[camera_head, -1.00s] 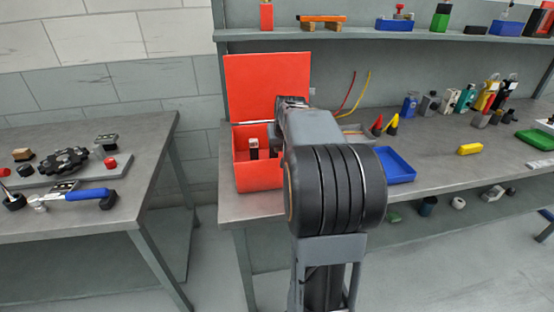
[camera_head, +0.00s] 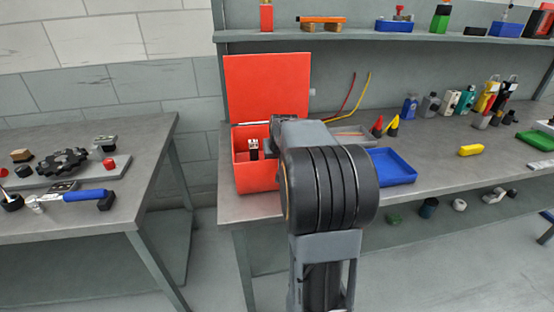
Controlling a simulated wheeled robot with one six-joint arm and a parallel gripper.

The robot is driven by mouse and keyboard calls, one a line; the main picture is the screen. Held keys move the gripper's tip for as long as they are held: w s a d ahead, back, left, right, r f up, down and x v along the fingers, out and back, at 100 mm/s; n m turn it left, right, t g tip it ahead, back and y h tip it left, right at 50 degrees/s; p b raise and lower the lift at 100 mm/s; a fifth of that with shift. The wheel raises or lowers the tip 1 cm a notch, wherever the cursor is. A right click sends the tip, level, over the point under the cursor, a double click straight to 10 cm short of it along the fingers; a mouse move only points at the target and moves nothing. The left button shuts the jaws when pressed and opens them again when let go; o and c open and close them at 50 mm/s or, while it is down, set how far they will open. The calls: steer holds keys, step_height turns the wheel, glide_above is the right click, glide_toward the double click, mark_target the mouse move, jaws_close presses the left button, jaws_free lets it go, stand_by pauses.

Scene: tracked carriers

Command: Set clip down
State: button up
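An open red box (camera_head: 256,177) stands at the left end of the right bench, its red lid (camera_head: 267,87) raised behind it. A small dark piece with a pale part (camera_head: 253,148) shows inside the box. My arm reaches over the bench, and its wrist is at the box's right side, low by the rim. My gripper's fingers are hidden behind the arm and box, so whether they hold anything does not show. I cannot pick out the clip with certainty.
A blue tray (camera_head: 391,167) and a grey tray (camera_head: 352,134) lie right of the box. A yellow block (camera_head: 470,150) lies farther right, with bare bench between. The left bench (camera_head: 150,155) holds a dark gear-like part (camera_head: 62,163) and a blue-handled tool (camera_head: 75,195).

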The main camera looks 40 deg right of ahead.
steer(key=shift+f, duration=0.45)
steer(key=shift+s, duration=0.1)
steer(key=o, duration=0.9)
steer(key=shift+f, duration=0.1)
steer(key=w+p+v, duration=0.1)
steer(key=p+v, duration=0.1)
steer(key=v, duration=1.1)
steer(key=s+a+f+n+y, duration=0.1)
steer(key=s+a+f, duration=0.3)
steer(key=a, duration=0.3)
steer(key=s+a+f+n+g, duration=0.1)
steer(key=s+a+f+n, duration=0.1)
steer(key=s+a+f, duration=0.2)
steer(key=s+a+f+n+g+y, duration=0.1)
steer(key=s+a+f, duration=0.3)
steer(key=a, duration=0.6)
steer(key=shift+s+a+n+y, duration=0.3)
steer(key=shift+s+n, duration=0.2)
steer(key=shift+s, duration=0.35)
steer(key=shift+f, duration=0.15)
